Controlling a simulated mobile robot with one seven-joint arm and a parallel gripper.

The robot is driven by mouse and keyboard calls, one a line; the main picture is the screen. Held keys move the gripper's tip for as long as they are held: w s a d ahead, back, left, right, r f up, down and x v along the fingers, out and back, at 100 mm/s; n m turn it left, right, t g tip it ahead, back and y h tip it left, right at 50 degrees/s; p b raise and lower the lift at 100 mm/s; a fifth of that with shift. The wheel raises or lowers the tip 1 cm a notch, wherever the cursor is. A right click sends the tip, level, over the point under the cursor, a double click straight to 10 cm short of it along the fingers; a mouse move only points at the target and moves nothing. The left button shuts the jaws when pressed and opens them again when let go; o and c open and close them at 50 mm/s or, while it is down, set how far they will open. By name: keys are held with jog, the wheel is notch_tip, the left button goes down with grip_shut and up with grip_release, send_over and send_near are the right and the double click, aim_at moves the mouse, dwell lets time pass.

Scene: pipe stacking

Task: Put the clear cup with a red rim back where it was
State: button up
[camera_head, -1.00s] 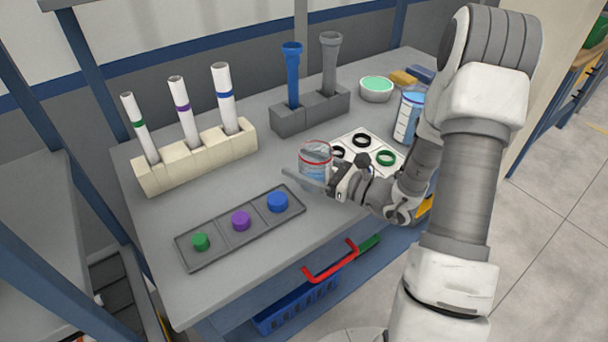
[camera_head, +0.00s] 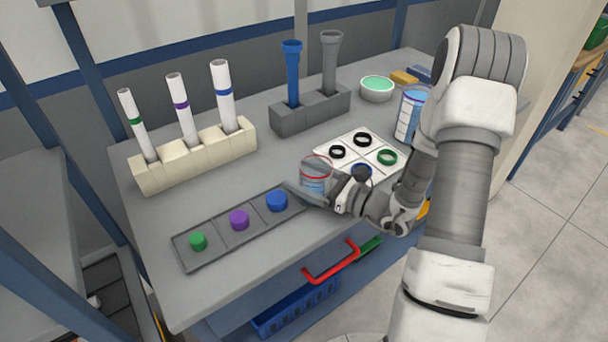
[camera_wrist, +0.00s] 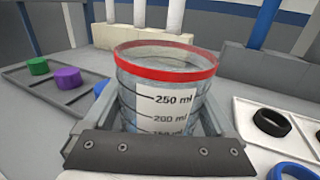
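The clear cup with a red rim (camera_head: 316,183) is upright at the front of the grey table, between the cap tray and the white ring board. In the wrist view the cup (camera_wrist: 165,95) fills the middle, with a white label marked 250 ml and 200 ml. My gripper (camera_head: 318,196) is around the cup's side, one finger on the left and one on the right in the wrist view (camera_wrist: 160,118). It appears shut on the cup. The cup's bottom is hidden, so I cannot tell whether it touches the table.
The tray (camera_head: 222,253) with green, purple and blue caps lies close to the left. The ring board (camera_head: 378,142) lies just to the right. A beige rack (camera_head: 196,160) with white tubes and a grey rack (camera_head: 310,110) stand behind. A blue-marked beaker (camera_head: 410,116) stands right.

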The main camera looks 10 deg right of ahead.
aim_at(329, 183)
jog(key=shift+o, duration=0.4)
jog(key=shift+r+p, duration=0.45)
jog(key=shift+r, duration=0.05)
jog(key=shift+s+d+r, duration=0.15)
jog(key=shift+d+r, duration=0.05)
jog(key=p+v, duration=0.1)
jog(key=v, duration=1)
jog(key=shift+s+d, duration=0.1)
jog(key=shift+s, duration=0.1)
